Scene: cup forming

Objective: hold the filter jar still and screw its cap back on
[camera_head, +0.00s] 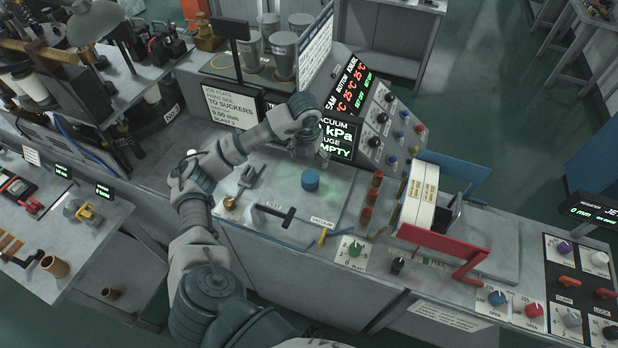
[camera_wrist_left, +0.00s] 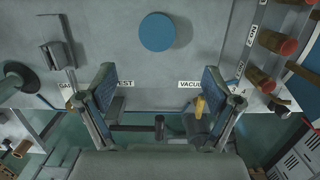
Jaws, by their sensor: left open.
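A short blue round piece (camera_head: 310,180) stands on the grey bench panel. It also shows as a blue disc (camera_wrist_left: 157,32) from above in the left wrist view. It looks like the filter jar's cap; whether a jar is under it I cannot tell. My left gripper (camera_head: 306,150) is above and behind it in the head view, partly hidden by its own wrist. In the left wrist view its two blue-padded fingers (camera_wrist_left: 160,92) are spread apart with nothing between them, and the disc lies beyond the fingertips. My right gripper is not in view.
A black T-handle (camera_head: 288,215) and a VACUUM label (camera_head: 321,223) lie at the panel's front. Red-brown capped cylinders (camera_head: 371,198) stand to the right, beside a white block in a red and blue frame (camera_head: 440,246). A sloped control console (camera_head: 375,130) rises behind.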

